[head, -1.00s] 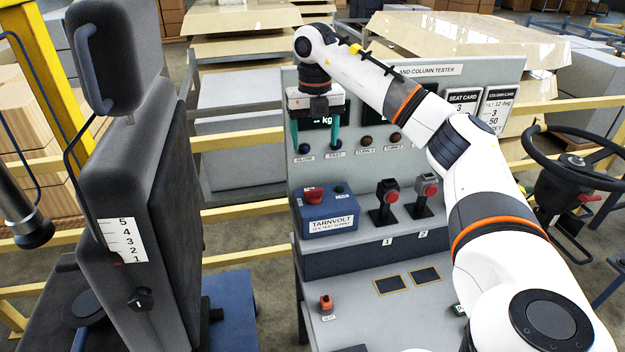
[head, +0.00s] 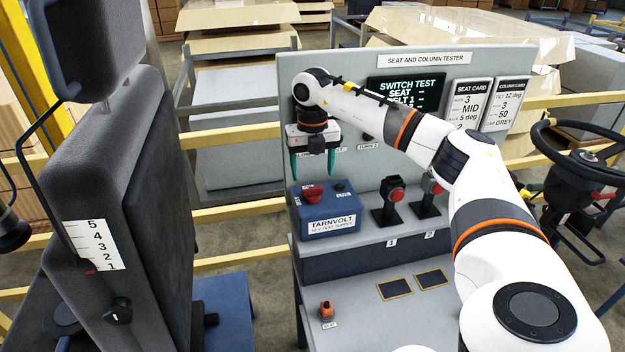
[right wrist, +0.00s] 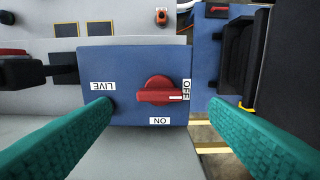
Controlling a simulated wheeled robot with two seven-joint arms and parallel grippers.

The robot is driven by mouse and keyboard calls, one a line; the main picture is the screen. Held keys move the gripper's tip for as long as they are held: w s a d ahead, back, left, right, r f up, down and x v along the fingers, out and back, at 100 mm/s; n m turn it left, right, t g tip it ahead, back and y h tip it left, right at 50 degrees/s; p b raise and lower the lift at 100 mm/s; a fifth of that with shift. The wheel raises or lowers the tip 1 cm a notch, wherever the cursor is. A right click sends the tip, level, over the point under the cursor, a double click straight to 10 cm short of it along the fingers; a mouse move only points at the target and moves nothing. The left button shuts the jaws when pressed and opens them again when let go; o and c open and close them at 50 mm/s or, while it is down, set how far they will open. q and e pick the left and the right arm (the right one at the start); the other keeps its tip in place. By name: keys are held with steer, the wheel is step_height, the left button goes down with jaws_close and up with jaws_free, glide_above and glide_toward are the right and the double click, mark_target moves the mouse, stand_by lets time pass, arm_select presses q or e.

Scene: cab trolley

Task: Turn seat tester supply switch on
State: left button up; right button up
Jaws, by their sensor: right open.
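The blue Tarnvolt supply box (head: 330,222) sits on the bench's left part, with a red rotary switch (head: 312,193) on top. In the right wrist view the red switch (right wrist: 160,90) has its white mark toward the OFF label (right wrist: 186,90); the ON label (right wrist: 160,121) is at its lower side and LIVE (right wrist: 102,86) to the left. My right gripper (head: 313,180) is open above the box, green fingers pointing down. In the wrist view its fingertips (right wrist: 160,105) lie on either side of the switch, apart from it. My left gripper is not in view.
The tester panel (head: 450,80) with a lit screen (head: 405,88) stands behind the box. An orange seat switch (head: 326,309) is in front. A grey seat (head: 110,200) stands left, a steering wheel (head: 590,140) right.

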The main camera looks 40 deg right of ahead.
mark_target(312, 187)
step_height(312, 187, down, 4)
steer(key=shift+w+d+f+p, duration=0.1)
steer(key=shift+d+f+p, duration=0.1)
steer(key=shift+p, duration=0.4)
steer(key=shift+a+f, duration=0.15)
steer(key=shift+f, duration=0.4)
steer(key=c, duration=1)
